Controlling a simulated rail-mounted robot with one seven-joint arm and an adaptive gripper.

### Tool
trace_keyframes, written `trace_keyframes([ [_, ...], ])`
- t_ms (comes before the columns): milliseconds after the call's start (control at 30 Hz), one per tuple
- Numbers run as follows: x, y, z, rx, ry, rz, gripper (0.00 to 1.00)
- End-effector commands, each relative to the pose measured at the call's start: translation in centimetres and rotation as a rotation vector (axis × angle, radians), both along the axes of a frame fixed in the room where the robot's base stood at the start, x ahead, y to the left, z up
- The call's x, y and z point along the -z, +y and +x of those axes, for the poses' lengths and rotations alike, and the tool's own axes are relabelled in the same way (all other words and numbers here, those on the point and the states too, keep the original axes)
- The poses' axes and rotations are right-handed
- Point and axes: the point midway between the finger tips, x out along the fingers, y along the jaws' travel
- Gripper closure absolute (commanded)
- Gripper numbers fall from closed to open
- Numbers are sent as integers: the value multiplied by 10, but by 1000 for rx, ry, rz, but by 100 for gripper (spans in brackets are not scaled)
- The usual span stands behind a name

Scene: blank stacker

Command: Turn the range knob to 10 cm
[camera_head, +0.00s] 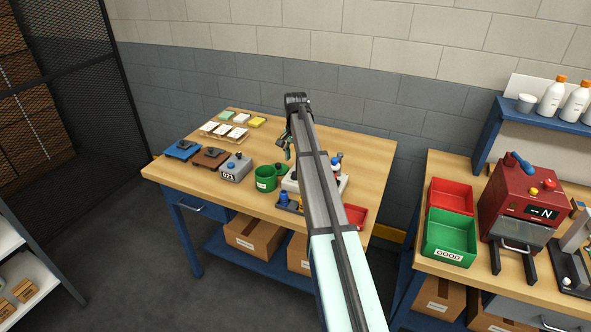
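My gripper (288,153) hangs low over the left wooden table, seen small and partly hidden by my arm. I cannot tell whether its fingers are open or shut. Just below and right of it, a pale grey device (342,184) stands on the table, largely covered by my arm. I cannot make out a 10 cm marking, nor tell which part is the range knob.
A blue device (182,150), a brown device (210,157) and white trays (224,132) lie further left. A red tray (355,215) is right of my arm. A red machine (517,205) stands on the right table.

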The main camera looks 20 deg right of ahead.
Motion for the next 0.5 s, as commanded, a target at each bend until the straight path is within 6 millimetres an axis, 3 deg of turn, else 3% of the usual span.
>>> trace_keyframes([
  [200,37,0,-1,0,2,1,42],
  [500,65,0,0,0,1,0,42],
])
